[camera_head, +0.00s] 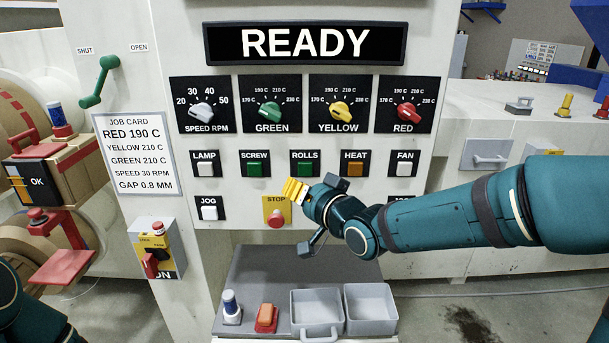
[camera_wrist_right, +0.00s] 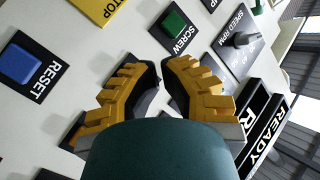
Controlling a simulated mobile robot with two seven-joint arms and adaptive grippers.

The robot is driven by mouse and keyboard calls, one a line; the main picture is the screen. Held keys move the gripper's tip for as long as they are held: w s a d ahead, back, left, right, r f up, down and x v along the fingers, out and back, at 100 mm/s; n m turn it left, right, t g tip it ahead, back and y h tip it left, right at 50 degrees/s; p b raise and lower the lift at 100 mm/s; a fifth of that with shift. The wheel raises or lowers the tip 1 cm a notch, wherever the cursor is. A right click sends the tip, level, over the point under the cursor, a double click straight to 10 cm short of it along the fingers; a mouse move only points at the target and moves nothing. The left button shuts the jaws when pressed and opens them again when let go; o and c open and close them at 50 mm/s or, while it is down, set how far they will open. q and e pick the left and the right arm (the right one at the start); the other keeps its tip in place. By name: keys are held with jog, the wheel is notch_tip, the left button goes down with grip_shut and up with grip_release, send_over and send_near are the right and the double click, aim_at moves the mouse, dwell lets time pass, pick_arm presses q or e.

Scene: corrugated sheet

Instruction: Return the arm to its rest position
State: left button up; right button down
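My right arm (camera_head: 450,215) reaches in from the right across the front of the control panel (camera_head: 200,250). Its gripper (camera_head: 296,190) has yellow fingers close together, in front of the panel just above the STOP button (camera_head: 276,218). In the right wrist view the two fingers of the gripper (camera_wrist_right: 160,72) nearly meet at their tips, and nothing shows between them. The SCREW button (camera_wrist_right: 174,21) lies beyond the tips in that view. Whether the fingers touch the panel cannot be told. Part of my left arm (camera_head: 25,305) shows at the lower left; its gripper is out of view.
A READY display (camera_head: 305,43) and several dials sit above the buttons. A shelf (camera_head: 255,275) below holds two grey bins (camera_head: 317,312) (camera_head: 370,308) and small items. A green lever (camera_head: 101,80) and a job card (camera_head: 134,153) are at left. A counter (camera_head: 470,105) stands behind my arm.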

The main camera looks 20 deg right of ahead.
pick_arm(q)
jog(key=shift+f, duration=0.2)
pick_arm(e)
jog(key=shift+s+a, duration=0.1)
jog(key=shift+s, duration=0.35)
jog(key=s+a+f+g+h, duration=0.1)
jog(key=s+f+g, duration=0.25)
jog(key=f, duration=1.05)
jog(key=s+a+f+g, duration=0.2)
jog(key=f+g, duration=0.2)
jog(key=f, duration=1)
pick_arm(q)
jog(key=shift+s+d, duration=0.1)
jog(key=shift+s, duration=0.4)
pick_arm(e)
jog(key=s+a+f+n+g+h, duration=0.1)
jog(key=s+f+g, duration=0.5)
jog(key=s+f, duration=1)
jog(key=shift+s+a+n+g, duration=0.25)
jog(key=shift+a+n+g, duration=0.05)
jog(key=shift+a+g, duration=0.05)
